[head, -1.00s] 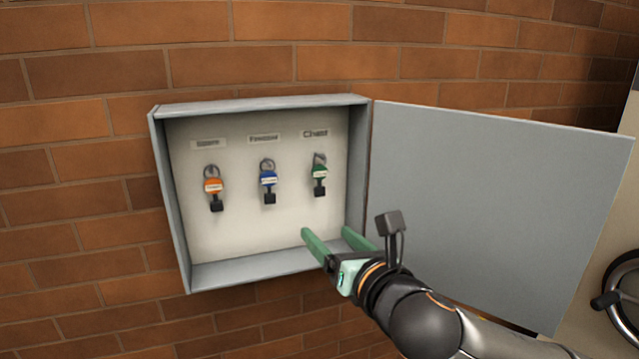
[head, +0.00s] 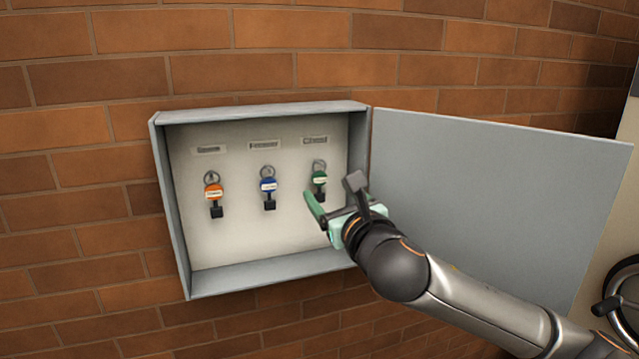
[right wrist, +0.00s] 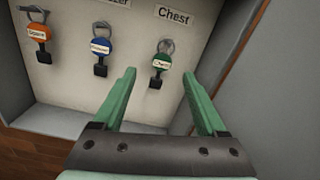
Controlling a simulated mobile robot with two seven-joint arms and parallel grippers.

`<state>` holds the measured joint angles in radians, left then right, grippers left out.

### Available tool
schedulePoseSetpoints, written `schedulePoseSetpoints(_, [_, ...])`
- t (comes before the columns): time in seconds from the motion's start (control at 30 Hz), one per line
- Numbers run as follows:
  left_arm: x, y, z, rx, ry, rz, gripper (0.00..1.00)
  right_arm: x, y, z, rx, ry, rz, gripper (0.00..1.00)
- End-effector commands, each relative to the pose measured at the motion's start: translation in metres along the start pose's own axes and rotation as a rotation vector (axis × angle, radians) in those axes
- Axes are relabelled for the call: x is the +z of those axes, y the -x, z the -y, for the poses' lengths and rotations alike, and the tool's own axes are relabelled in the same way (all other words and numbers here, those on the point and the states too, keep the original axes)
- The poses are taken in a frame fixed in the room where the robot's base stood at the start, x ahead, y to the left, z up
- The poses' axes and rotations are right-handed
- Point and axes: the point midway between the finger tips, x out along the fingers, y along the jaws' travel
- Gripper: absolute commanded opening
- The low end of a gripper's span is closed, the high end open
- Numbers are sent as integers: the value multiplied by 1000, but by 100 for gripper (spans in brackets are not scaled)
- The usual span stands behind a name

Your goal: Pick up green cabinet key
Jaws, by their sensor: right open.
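The green key (head: 319,180) hangs from a ring under the label "Chest", on the right side of the open wall cabinet (head: 265,278). My right gripper (head: 322,200) is open at the cabinet's front, just below and in front of the green key. In the right wrist view the green key (right wrist: 160,65) shows beyond the fingertips, roughly between and above them. The gripper (right wrist: 158,88) holds nothing there. The black lower end of the key is near the left fingertip; I cannot tell whether they touch. My left gripper is out of view.
A blue key (head: 268,187) hangs in the middle and an orange key (head: 213,192) on the left. The cabinet door (head: 495,205) stands open to the right, behind my right arm. Brick wall surrounds the cabinet. A round dark handle (head: 620,290) shows at the far right.

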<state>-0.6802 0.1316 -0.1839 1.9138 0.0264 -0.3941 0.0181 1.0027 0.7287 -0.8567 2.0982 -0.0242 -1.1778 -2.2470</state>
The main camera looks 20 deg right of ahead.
Motion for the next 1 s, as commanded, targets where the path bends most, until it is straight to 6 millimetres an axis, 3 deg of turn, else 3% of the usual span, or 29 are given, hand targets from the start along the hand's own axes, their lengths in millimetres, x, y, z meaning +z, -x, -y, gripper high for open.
schedulePoseSetpoints(0.3, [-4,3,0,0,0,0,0,2,-40,3,-1,-2,-1,74])
schedulePoseSetpoints(0.63, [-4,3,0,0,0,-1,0,1,-45,3,0,-1,0,74])
schedulePoseSetpoints(1.0, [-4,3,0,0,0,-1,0,1,-44,3,0,-1,0,33])
